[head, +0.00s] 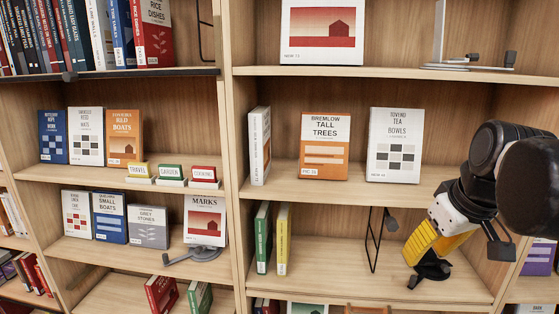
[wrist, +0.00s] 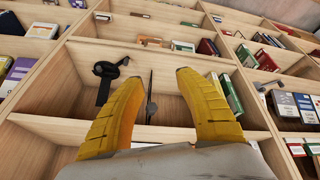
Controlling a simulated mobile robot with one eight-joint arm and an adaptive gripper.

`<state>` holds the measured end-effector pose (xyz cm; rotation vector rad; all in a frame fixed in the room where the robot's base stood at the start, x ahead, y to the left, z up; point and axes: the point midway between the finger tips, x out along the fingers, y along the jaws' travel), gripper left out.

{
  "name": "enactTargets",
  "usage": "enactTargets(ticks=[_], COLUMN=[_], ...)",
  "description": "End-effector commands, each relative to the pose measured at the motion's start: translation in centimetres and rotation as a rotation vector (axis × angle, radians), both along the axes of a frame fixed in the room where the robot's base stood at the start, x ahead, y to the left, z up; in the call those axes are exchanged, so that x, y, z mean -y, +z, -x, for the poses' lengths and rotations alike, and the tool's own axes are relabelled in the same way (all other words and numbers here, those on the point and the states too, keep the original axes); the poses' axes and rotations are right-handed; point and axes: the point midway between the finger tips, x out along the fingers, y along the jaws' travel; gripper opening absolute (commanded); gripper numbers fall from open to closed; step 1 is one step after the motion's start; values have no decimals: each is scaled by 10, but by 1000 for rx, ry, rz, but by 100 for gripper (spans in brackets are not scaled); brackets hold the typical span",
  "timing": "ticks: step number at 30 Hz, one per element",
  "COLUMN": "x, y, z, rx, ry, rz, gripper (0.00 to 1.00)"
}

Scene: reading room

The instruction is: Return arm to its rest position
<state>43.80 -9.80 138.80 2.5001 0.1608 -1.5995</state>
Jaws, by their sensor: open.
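My gripper (head: 415,250) is at the right of the head view, in front of the right bookcase's lower shelf. In the wrist view its two yellow fingers (wrist: 157,80) stand wide apart, with nothing held between them. Behind the gap is a thin dark bookend (wrist: 150,100), which also shows in the head view (head: 377,240) on that shelf. A black stand-like object (wrist: 107,78) lies to the left of the fingers in the wrist view; in the head view it (head: 430,272) shows just below my gripper. I cannot tell from the head view whether they touch.
A green book (head: 262,238) and a yellow book (head: 283,240) stand at the left of that shelf. Above are an orange book (head: 325,146) and a white book (head: 395,145). The bookcase's right side wall is close to my arm. The shelf between yellow book and bookend is clear.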

Motion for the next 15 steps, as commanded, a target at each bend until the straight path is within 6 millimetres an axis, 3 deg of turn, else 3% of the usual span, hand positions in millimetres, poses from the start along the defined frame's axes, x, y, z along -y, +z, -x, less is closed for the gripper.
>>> enactTargets(ticks=[1,6,10,12,15], x=[-19,-64,-85,-92,-97], y=[-58,-179,-246,-269,-286], z=[11,44,65,72,78], rx=[20,100,151,170,185], ry=[-15,-95,-139,-154,-168], rz=[-3,-36,-68,-83,-97], gripper=[41,41,41,41,41])
